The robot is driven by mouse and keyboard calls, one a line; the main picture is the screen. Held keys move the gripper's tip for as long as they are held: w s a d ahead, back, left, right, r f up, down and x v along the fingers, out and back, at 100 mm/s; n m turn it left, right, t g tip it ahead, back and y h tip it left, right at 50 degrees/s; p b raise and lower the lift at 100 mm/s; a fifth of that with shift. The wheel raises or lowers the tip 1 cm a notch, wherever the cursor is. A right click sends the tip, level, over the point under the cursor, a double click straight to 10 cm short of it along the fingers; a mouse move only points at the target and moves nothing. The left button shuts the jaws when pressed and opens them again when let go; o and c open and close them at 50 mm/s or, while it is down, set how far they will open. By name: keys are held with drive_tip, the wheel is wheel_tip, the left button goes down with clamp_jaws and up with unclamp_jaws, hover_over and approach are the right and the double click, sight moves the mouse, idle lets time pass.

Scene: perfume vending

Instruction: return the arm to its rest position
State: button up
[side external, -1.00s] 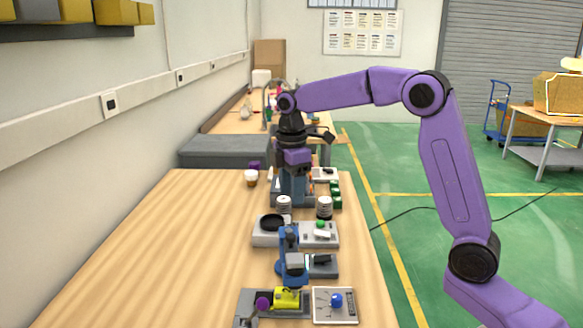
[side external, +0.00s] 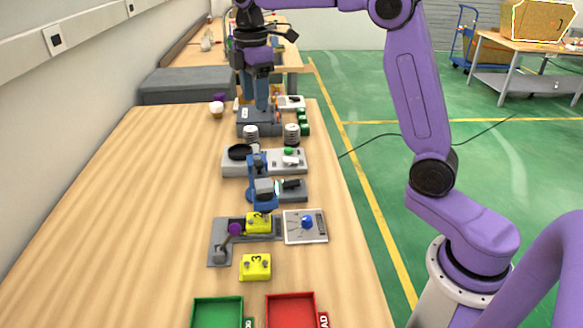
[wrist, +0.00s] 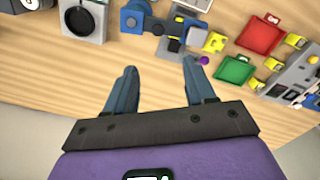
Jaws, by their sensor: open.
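My gripper (side external: 256,92) hangs pointing down at the end of my purple arm, near the far part of the row of devices in the side view. In the wrist view my gripper (wrist: 160,70) shows two blue-grey fingers spread apart. Nothing is held between them, and bare wood shows there. My arm bends over from the right, and its upper part is cut off by the top edge of the side view.
Beyond the fingertips stand a blue device (side external: 262,186), a yellow block (side external: 255,267), a green tray (side external: 218,312) and a red tray (side external: 291,309). A dark-and-grey device (side external: 258,121) stands close to the gripper. The table's left part (side external: 130,210) is clear.

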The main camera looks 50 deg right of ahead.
drive_tip(key=s+a+f, duration=0.2)
drive_tip(key=s+a, duration=0.1)
drive_tip(key=s, duration=0.5)
drive_tip(key=s+a+f, duration=0.2)
drive_tip(key=s+a, duration=0.1)
drive_tip(key=s, duration=0.5)
drive_tip(key=s+d+f+m, duration=0.1)
drive_tip(key=s+d+f, duration=0.1)
drive_tip(key=s, duration=0.7)
drive_tip(key=s+d+f+m, duration=0.1)
drive_tip(key=s+f, duration=0.4)
drive_tip(key=s, duration=0.5)
drive_tip(key=shift+d+f, duration=0.3)
drive_tip(key=shift+d, duration=0.55)
